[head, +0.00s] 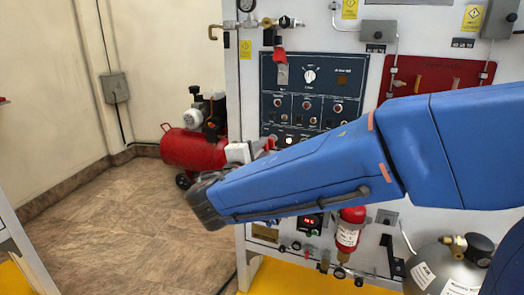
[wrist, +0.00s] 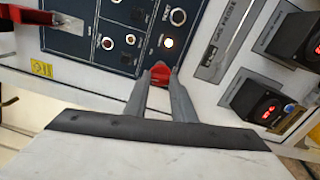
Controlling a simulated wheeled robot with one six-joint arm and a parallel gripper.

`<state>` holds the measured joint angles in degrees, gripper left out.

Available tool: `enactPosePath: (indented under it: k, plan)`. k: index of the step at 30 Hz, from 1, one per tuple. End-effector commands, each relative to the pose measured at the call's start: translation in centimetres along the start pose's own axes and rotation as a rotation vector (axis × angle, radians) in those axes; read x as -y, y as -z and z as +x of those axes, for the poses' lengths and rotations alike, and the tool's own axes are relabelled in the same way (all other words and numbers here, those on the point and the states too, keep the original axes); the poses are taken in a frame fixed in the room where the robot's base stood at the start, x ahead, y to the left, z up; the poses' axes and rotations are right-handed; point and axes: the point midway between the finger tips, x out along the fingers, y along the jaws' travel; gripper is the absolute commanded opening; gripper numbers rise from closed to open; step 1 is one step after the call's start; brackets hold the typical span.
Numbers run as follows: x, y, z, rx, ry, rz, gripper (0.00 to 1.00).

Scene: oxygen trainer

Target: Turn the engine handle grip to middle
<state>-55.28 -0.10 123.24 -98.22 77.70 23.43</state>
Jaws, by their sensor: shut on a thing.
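The engine handle grip appears to be the small red piece (wrist: 159,73) at the panel's edge in the wrist view. My gripper (wrist: 159,80) is shut on it, with one grey finger on each side. The grip's exact angle is hard to read.
A lit lamp (wrist: 168,42) and a switch (wrist: 178,17) sit close to my fingertips. Digital displays (wrist: 264,107) are on the right in the wrist view. A red compressor (head: 193,150) stands on the floor at left, and a red bottle (head: 348,232) is below my arm.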

Motion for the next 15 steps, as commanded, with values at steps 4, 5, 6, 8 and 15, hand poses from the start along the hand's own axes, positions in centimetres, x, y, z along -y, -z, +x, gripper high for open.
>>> enactPosePath:
  k: [4,5,6,8,15]
  plan:
    - [0.11,0.0,-0.01,0.0,0.002,0.081,0.01]
    - [0.11,0.0,-0.01,0.0,0.002,0.095,0.01]
    - [0.12,0.01,-0.02,0.0,0.002,0.112,0.01]
    - [0.12,0.01,-0.02,0.0,0.002,0.134,0.01]
    - [0.13,0.01,-0.02,0.0,0.002,0.179,0.01]
